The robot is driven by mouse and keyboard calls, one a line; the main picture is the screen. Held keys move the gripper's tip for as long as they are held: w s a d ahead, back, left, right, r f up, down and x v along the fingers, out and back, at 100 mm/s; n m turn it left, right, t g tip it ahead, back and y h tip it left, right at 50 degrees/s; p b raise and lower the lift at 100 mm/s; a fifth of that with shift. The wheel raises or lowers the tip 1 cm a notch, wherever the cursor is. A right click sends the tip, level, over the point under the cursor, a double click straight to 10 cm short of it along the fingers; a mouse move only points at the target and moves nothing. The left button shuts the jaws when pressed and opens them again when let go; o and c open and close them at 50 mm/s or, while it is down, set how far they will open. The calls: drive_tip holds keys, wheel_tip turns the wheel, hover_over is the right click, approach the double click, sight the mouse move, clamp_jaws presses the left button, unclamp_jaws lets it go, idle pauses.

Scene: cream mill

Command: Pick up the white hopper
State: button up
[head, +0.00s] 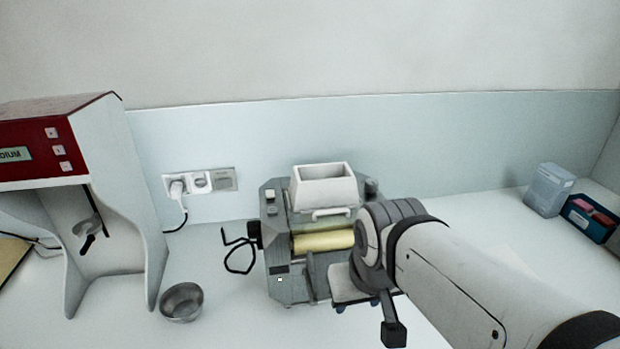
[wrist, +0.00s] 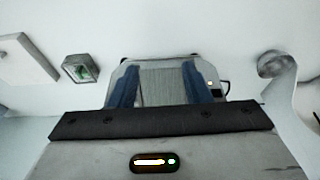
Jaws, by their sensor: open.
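The white hopper (head: 325,187) sits upright on top of the grey mill (head: 287,280), open at the top, with a white handle on its front. My gripper is mostly hidden behind my own arm in the head view, low at the mill's front right. In the wrist view my gripper (wrist: 160,85) shows two blue fingers spread apart, with a grey ribbed surface of the mill (wrist: 158,66) seen between them. Nothing is clearly held. I cannot make out the hopper in the wrist view. A yellow roller (head: 322,241) lies below the hopper.
A metal bowl (head: 181,303) and a red-topped machine (head: 62,130) stand to the left. A black cord lies beside the mill. A pale box (head: 548,189) and a blue tray (head: 588,219) are at the right. The wall (head: 420,165) is close behind the mill.

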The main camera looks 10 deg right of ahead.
sight(323, 185)
drive_tip(key=o, duration=0.9)
drive_tip(key=w+r+n+g+b, duration=0.1)
drive_tip(key=w+r+n+b, duration=0.1)
drive_tip(key=w+r+n, duration=0.6)
drive_tip(key=w+r, duration=0.1)
drive_tip(key=w, duration=0.5)
drive_tip(key=shift+w+r+g, duration=0.3)
drive_tip(key=shift+w, duration=0.05)
drive_tip(key=o, duration=0.3)
drive_tip(key=w+r+n+g+b, duration=0.1)
drive_tip(key=w+r+n, duration=0.3)
drive_tip(key=w+n, duration=0.5)
drive_tip(key=w+b, duration=0.1)
drive_tip(key=w, duration=0.2)
drive_tip(key=shift+w+g, duration=0.3)
drive_tip(key=shift+g, duration=0.1)
drive_tip(key=shift+n, duration=0.4)
drive_tip(key=shift+d+f, duration=0.1)
drive_tip(key=shift+f, duration=3.7)
